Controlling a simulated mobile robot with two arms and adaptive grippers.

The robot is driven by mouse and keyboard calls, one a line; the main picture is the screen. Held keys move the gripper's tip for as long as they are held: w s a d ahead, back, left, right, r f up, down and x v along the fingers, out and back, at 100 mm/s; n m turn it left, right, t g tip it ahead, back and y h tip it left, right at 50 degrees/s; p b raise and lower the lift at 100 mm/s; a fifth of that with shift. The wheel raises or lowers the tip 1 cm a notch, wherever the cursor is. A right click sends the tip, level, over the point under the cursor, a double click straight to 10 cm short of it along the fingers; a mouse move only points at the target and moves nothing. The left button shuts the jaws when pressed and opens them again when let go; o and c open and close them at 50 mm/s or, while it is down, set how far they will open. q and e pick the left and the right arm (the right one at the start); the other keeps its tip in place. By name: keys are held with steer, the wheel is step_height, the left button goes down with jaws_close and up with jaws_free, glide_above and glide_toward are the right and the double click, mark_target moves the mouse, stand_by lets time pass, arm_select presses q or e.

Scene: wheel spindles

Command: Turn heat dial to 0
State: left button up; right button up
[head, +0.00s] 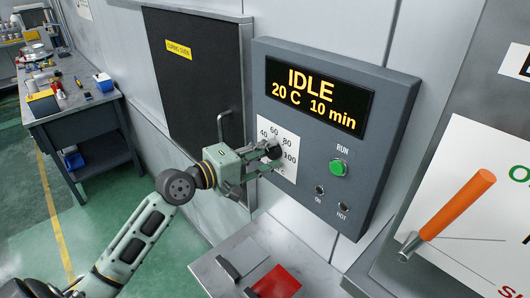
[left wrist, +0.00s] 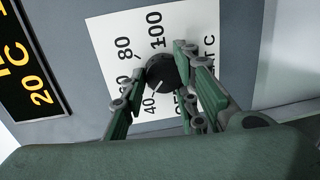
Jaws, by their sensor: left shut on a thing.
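The heat dial (head: 273,151) is a black round knob on a white scale plate (head: 291,170) on the grey control panel. My left gripper (head: 267,154) reaches it from the left, its green fingers shut on the dial. In the left wrist view the dial (left wrist: 161,71) sits between the fingers (left wrist: 163,68), one on each side. Its white pointer line is directed near the 40 mark. The marks 40, 60, 80 and 100 show in part; the lower part of the scale is partly hidden by a finger. My right gripper is out of view.
The panel's display (head: 318,96) reads IDLE, 20 C, 10 min. A green RUN button (head: 338,168) and two small lamps sit right of the dial. A dark oven door (head: 194,80) is behind; an orange lever (head: 455,207) stands at right.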

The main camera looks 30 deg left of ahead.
arm_select(q)
steer(key=shift+w+a+r+n+t+h, duration=0.1)
steer(key=shift+a+n+t+h, duration=0.1)
steer(key=shift+n, duration=1.9)
steer(key=shift+a+r+n+t+h, duration=0.1)
steer(key=shift+n+t, duration=0.1)
steer(key=shift+n, duration=1.9)
steer(key=shift+w+a+n+t+h, duration=0.1)
steer(key=shift+a+n+t, duration=0.1)
steer(key=shift+n, duration=1.9)
steer(key=o, duration=0.8)
steer(key=shift+o, duration=0.9)
steer(key=shift+w+f, duration=0.1)
steer(key=shift+f, duration=0.1)
steer(key=shift+d+f, duration=0.15)
